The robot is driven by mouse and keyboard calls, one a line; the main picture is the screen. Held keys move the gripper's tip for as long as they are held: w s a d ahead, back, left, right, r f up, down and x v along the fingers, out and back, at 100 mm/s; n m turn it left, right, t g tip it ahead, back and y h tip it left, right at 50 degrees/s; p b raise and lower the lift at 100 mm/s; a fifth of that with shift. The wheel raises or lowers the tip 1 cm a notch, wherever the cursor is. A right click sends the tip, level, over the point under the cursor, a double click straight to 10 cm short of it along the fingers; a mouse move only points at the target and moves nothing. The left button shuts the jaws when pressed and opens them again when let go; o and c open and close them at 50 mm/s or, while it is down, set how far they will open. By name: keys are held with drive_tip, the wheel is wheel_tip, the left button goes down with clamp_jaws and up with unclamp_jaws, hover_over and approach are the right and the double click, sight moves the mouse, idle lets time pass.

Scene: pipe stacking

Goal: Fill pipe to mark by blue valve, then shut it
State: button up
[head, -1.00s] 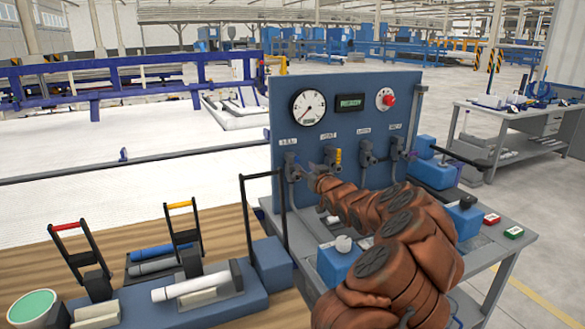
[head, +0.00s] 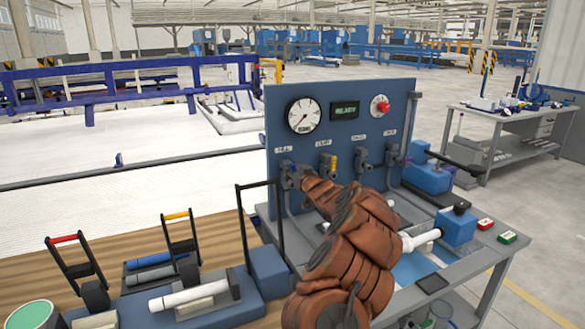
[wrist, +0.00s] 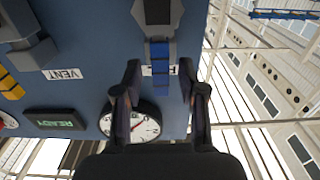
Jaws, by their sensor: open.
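The blue valve handle (wrist: 159,52) is on the panel in the wrist view, in line with the label partly hidden behind it. My gripper (wrist: 160,82) is open, with one finger on each side of the handle's end; I cannot tell whether either touches it. In the head view my arm reaches to the leftmost valve (head: 287,168), and its wrist hides most of the handle. A white pipe (head: 422,240) lies at the panel bench beside a blue clamp block (head: 456,226). I cannot make out a fill mark.
The blue panel (head: 345,88) carries a gauge (head: 304,115), a display (wrist: 54,119) reading READY, a red button (head: 380,105) and a yellow-handled valve (head: 330,163) labelled VENT. Left, a wooden bench holds pipes and toggle clamps (head: 76,270). A side table (head: 490,118) stands at right.

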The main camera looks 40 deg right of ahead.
drive_tip(key=shift+w, duration=0.2)
drive_tip(key=shift+c, duration=0.3)
clamp_jaws()
idle(0.3)
